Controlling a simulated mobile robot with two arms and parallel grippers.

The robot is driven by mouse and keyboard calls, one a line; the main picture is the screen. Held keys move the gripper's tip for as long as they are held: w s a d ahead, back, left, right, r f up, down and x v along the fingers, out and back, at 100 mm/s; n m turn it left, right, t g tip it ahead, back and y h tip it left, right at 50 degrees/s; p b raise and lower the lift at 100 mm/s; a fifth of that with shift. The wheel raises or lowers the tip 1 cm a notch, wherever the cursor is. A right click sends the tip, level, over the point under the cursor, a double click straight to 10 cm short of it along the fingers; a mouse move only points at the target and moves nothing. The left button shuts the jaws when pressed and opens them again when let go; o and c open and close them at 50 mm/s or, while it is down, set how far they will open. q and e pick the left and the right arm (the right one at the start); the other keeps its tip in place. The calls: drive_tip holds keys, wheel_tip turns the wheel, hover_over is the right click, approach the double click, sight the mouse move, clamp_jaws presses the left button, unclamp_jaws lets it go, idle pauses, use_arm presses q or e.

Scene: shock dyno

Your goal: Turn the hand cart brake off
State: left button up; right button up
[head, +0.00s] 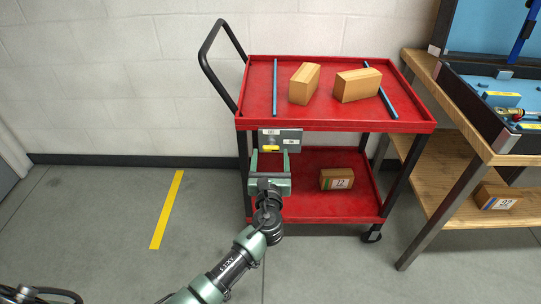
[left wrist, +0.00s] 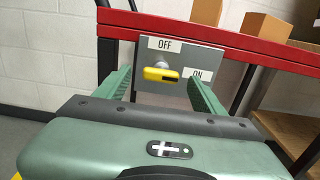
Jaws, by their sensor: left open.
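The red hand cart (head: 340,122) stands against the wall. A grey brake plate (head: 293,134) hangs below its top tray's front edge. In the left wrist view the brake plate (left wrist: 190,58) has an OFF label (left wrist: 165,44) at top and an ON label (left wrist: 203,75) at lower right. A yellow brake lever (left wrist: 161,74) lies roughly level below a round pivot. The yellow lever also shows in the head view (head: 270,148). My left gripper (head: 270,157) is open in front of the plate. In the wrist view its fingers (left wrist: 160,84) stand either side of the lever, with gaps.
Two wooden blocks (head: 304,83) (head: 358,85) and two blue rods (head: 275,88) (head: 381,92) lie on the cart's top. A numbered block (head: 337,179) sits on its lower shelf. A wooden bench (head: 450,115) stands right. The floor left of the cart is clear around a yellow strip (head: 167,210).

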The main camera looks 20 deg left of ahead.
use_arm(q)
drive_tip(key=shift+x, duration=0.8)
use_arm(e)
drive_tip(key=shift+w+r, duration=0.25)
drive_tip(key=shift+r, duration=0.2)
use_arm(q)
drive_tip(key=c, duration=1.4)
drive_tip(key=shift+o, duration=0.2)
